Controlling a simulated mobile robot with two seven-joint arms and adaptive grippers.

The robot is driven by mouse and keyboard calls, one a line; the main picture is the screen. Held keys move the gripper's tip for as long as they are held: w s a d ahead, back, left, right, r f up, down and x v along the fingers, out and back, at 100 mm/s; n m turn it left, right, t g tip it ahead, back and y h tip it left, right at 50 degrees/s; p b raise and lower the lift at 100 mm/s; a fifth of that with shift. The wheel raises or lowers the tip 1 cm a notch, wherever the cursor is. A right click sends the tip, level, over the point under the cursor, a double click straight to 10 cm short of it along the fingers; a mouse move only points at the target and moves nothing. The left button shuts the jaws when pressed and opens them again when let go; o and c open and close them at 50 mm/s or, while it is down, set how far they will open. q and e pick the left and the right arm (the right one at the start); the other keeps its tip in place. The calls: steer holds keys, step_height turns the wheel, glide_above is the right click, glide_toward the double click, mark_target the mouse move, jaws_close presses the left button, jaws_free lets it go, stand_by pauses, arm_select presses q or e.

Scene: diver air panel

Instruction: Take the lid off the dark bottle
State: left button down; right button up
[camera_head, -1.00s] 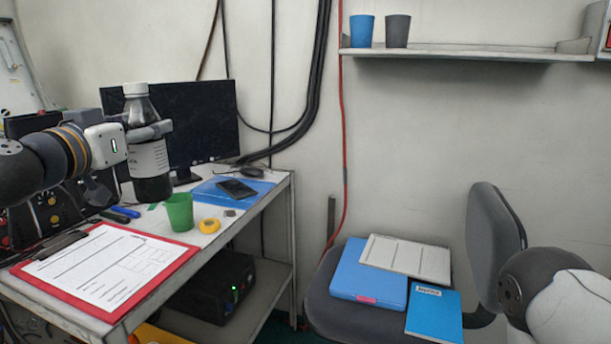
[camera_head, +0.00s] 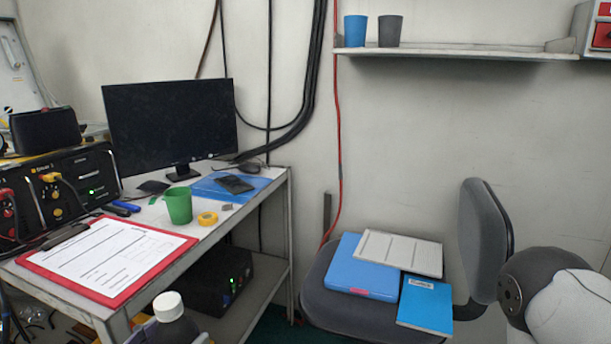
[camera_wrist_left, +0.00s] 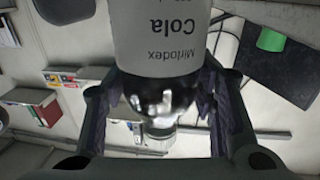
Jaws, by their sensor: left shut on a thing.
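The dark bottle (camera_head: 172,330) is at the bottom edge of the head view, with its white lid (camera_head: 168,304) on top. Only its lid and dark shoulder show there; the rest is cut off by the frame. In the left wrist view the bottle (camera_wrist_left: 165,40) appears inverted, with a white label reading "Cola". My left gripper (camera_wrist_left: 165,97) is shut on the bottle, one finger on each side of its body near the shoulder. My right gripper is out of view; only part of my right arm shows at the lower right.
A desk holds a red clipboard (camera_head: 38,262), green cup (camera_head: 178,205), yellow tape roll (camera_head: 207,218), phone (camera_head: 235,184) and monitor (camera_head: 170,120). A chair (camera_head: 485,240) carries blue folders. A wall shelf (camera_head: 450,52) holds two cups. Floor between desk and chair looks narrow.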

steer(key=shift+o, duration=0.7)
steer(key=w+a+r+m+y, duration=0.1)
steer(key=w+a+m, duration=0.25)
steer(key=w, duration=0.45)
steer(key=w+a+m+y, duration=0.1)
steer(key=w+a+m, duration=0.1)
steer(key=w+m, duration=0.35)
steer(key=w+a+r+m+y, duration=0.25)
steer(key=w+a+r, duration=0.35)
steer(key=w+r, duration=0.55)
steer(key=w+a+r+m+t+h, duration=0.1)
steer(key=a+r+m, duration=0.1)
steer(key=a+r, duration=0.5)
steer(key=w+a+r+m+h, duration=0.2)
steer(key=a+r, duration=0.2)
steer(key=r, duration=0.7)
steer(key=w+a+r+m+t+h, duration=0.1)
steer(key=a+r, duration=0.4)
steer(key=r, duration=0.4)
arm_select(q)
steer(key=s+d+f+m+g+h, duration=0.2)
steer(key=d+m+g+h, duration=0.6)
steer(key=d, duration=0.6)
steer(key=shift+g+h, duration=0.4)
steer(key=shift+g, duration=0.3)
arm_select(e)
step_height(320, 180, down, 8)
